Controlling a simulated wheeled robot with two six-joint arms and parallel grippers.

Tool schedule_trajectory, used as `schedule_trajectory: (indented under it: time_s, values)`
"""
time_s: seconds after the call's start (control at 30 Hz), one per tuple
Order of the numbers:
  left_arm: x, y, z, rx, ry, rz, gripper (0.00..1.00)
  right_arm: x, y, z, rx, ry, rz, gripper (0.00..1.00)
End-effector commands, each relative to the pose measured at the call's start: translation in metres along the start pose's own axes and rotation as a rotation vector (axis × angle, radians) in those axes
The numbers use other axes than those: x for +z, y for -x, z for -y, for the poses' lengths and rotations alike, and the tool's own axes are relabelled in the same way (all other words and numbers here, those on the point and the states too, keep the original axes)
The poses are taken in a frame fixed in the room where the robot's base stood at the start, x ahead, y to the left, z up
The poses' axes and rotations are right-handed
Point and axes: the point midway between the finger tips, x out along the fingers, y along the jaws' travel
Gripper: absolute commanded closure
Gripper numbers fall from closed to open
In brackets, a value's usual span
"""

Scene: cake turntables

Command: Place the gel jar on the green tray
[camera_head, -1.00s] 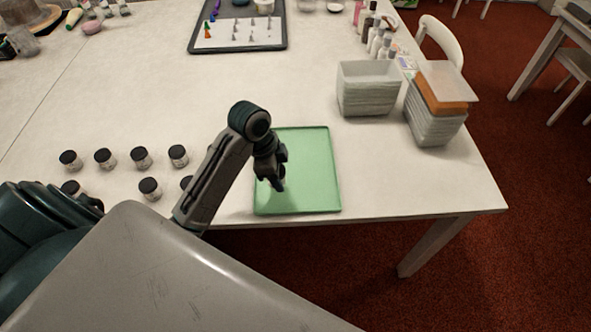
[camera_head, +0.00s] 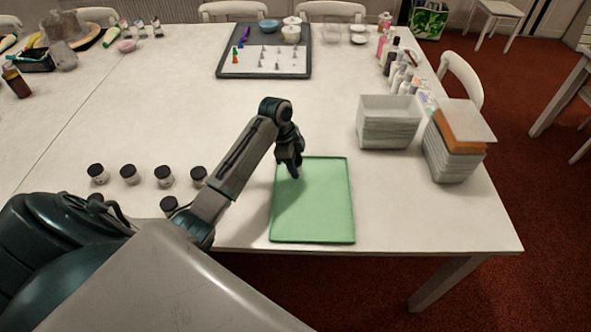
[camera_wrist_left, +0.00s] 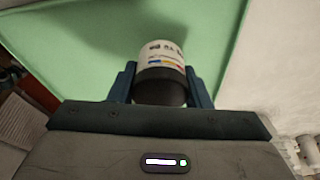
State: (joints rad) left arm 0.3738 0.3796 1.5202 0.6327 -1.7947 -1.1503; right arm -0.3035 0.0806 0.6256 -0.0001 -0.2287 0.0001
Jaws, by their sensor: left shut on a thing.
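The green tray (camera_head: 318,205) lies on the white table near its front edge, and no object shows standing on it in the head view. My left gripper (camera_head: 294,168) is over the tray's far left part. In the left wrist view, my left gripper (camera_wrist_left: 160,88) is shut on the gel jar (camera_wrist_left: 161,58), which has a white printed label and a black lid. The jar's lid end is nearer the wrist, with the green tray (camera_wrist_left: 70,50) behind it. The gap between jar and tray is hard to judge. My right gripper is not in view.
Several black-lidded jars (camera_head: 129,174) stand on the table left of my arm. Grey stacked containers (camera_head: 388,122) and an orange-topped stack (camera_head: 455,150) stand right of the tray. A dark tray with piping tips (camera_head: 225,72) lies farther back. The middle of the table is clear.

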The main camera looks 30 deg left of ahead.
Motion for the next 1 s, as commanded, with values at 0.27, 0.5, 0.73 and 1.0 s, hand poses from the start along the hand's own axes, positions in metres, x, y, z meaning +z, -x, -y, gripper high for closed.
schedule_trajectory:
  time_s: [0.27,0.5,0.73,1.0]
  values:
    - [0.008,-0.030,-0.001,0.002,0.000,0.000,0.84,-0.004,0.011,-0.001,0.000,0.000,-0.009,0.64]
    - [0.009,-0.033,-0.001,0.000,-0.001,0.000,0.84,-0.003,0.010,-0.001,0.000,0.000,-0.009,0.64]
    - [0.010,-0.036,-0.001,0.001,0.000,0.000,0.41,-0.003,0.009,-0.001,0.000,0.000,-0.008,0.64]
    - [0.010,-0.036,-0.001,0.001,0.000,0.000,0.34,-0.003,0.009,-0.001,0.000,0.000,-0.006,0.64]
